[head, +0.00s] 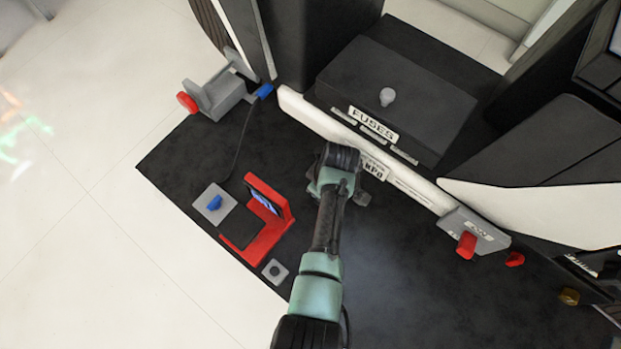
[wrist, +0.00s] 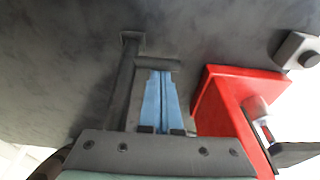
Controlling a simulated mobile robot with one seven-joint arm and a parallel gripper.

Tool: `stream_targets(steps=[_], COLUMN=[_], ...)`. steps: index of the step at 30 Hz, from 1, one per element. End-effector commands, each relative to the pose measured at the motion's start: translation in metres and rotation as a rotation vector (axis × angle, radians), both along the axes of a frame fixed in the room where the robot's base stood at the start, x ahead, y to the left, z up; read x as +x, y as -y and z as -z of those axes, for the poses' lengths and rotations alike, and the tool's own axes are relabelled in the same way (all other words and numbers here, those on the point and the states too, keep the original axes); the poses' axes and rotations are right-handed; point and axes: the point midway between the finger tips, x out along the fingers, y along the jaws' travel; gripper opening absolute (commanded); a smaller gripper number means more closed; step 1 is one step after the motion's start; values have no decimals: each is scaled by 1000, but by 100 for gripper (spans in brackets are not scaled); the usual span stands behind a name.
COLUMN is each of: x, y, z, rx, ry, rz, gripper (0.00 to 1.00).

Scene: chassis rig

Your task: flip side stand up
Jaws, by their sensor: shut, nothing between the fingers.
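A dark bar with a short crosspiece, which looks like the side stand (wrist: 124,85), shows in the wrist view just left of my gripper. Its crosspiece lies across just beyond my fingertips, and I cannot tell whether they touch. My gripper (wrist: 158,76) has its blue fingers shut together with nothing between them. My fingers and most of the stand are hidden there by my arm.
A red holder (head: 265,236) stands left of my arm on the dark mat (head: 165,160); it is close right of my fingers in the wrist view (wrist: 228,90). A grey block with a blue knob (head: 213,203) is beside it. A black FUSES box (head: 400,85) sits behind the bar.

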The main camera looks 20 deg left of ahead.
Motion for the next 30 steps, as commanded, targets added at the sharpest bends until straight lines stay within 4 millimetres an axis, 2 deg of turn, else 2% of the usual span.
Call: stream_targets(steps=[1, 18, 27, 30], x=[-2, -19, -23, -25], y=[5, 54, 65, 68], z=[-8, -37, -53, -57], rx=[-46, -541, -692, -690], ry=[-18, -196, -251, -252], rz=[-3, -2, -1, 3], gripper=[0, 0, 0, 0])
